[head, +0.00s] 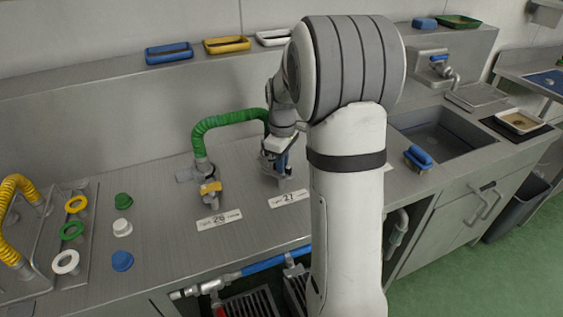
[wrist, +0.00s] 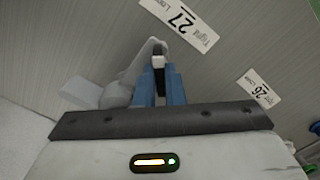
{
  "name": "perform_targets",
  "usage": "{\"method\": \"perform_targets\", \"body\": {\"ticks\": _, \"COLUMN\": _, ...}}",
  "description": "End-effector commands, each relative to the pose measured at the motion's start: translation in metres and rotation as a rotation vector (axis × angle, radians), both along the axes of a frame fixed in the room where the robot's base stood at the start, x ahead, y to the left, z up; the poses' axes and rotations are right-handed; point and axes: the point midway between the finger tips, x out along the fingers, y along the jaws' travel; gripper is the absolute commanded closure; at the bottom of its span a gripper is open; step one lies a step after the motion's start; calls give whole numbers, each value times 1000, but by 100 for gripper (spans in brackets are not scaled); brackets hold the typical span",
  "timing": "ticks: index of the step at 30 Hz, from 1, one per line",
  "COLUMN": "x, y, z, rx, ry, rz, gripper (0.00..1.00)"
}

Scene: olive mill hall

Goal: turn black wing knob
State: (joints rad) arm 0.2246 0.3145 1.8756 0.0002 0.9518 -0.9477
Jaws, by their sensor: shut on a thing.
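The black wing knob (wrist: 161,83) shows in the wrist view as a narrow dark piece between two blue fingers, with a small pale part at its top end. My gripper (wrist: 160,78) is shut on it, one finger against each side. A grey metal fitting (wrist: 117,92) lies beside and behind the fingers. In the head view my gripper (head: 283,162) is down at the counter behind the label marked 27 (head: 289,198). The knob is hidden there by my gripper, so its turn angle cannot be told.
A fitting with a yellow knob (head: 210,187) and green hose (head: 226,120) stands left, behind the label marked 26 (head: 219,219). Coloured caps and rings lie further left, including a blue cap (head: 122,261). A sink (head: 437,134) and blue brush (head: 418,157) are right.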

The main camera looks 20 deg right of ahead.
Motion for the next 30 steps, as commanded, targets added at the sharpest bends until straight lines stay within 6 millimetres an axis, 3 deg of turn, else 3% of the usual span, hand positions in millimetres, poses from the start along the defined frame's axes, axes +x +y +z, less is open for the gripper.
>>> {"method": "perform_targets", "body": {"ticks": 30, "x": 0, "y": 0, "z": 1, "rx": 0, "ry": -2, "rz": -966, "gripper": 100}}
